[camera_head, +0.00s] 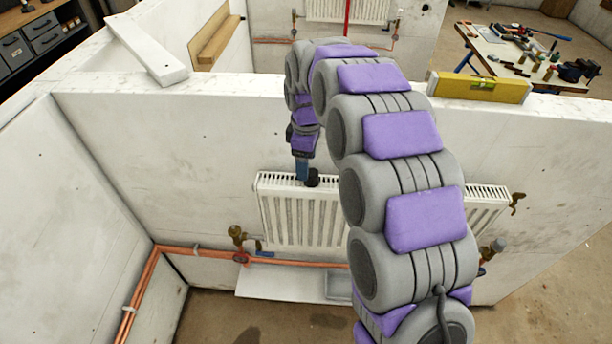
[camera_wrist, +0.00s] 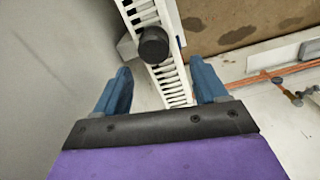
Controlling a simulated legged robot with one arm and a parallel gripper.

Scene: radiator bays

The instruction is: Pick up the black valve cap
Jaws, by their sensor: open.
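The black valve cap (camera_wrist: 154,46) is a short dark cylinder standing on the white top grille of the radiator (camera_wrist: 174,84). In the head view the cap (camera_head: 313,178) sits on the radiator's top edge (camera_head: 275,179), left of my arm. My gripper (camera_wrist: 160,68) has two blue fingers spread apart with nothing between them. The cap appears a little beyond the fingertips, roughly midway between them in the wrist view. In the head view my gripper (camera_head: 302,171) points down right beside the cap; whether they touch cannot be told.
The radiator hangs on a white partition wall (camera_head: 170,130). A yellow spirit level (camera_head: 479,87) and a white board (camera_head: 145,48) lie on wall tops. Copper pipes (camera_head: 300,262) and a brass valve (camera_head: 237,236) run below the radiator. A white sheet and grey tray (camera_head: 338,287) lie beneath.

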